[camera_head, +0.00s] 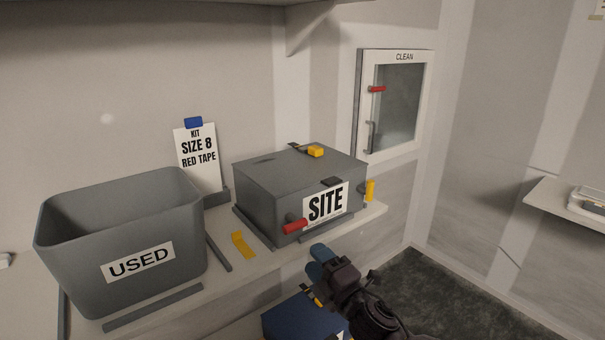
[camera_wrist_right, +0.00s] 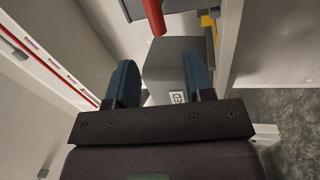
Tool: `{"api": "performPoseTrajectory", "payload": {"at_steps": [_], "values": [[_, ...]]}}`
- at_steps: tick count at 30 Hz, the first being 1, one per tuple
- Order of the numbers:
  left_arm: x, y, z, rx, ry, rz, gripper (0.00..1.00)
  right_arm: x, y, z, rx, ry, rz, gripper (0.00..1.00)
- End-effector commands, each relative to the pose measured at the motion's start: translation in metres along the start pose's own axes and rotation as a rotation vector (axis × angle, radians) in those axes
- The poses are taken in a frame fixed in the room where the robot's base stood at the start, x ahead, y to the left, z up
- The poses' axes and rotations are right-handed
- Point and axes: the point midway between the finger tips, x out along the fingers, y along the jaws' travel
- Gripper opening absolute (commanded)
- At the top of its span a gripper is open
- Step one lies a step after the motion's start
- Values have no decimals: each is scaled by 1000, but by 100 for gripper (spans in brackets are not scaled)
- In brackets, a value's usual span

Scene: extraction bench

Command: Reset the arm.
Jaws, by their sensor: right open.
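My right gripper (camera_head: 319,260) is in front of the grey SITE box (camera_head: 265,193), at the bench's front edge. In the right wrist view its two blue fingers (camera_wrist_right: 160,82) are apart with nothing seen between them but background. The SITE box is closed, with a red handle (camera_head: 295,226) on its front; a red handle (camera_wrist_right: 153,17) also shows ahead of the fingers in the wrist view. My left gripper is not in view.
A grey USED bin (camera_head: 70,222) stands on the bench at left. Behind it is a sign reading KIT SIZE 8 RED TAPE (camera_head: 198,158). A CLEAN cabinet (camera_head: 364,105) is on the wall. A blue box (camera_head: 290,318) sits low beside my right arm. A shelf (camera_head: 555,200) is at right.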

Motion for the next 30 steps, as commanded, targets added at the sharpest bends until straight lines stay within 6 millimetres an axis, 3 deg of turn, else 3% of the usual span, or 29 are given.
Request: {"api": "performPoseTrajectory", "payload": {"at_steps": [6,14,20,30], "values": [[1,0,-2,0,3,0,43,-4,19,16,322,-91,17,48],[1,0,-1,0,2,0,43,-55,-6,43,710,-260,-1,48],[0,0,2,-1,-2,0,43,-120,-46,59,984,-426,-21,48],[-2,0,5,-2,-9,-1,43,-273,-118,65,1325,-762,-43,48]]}}
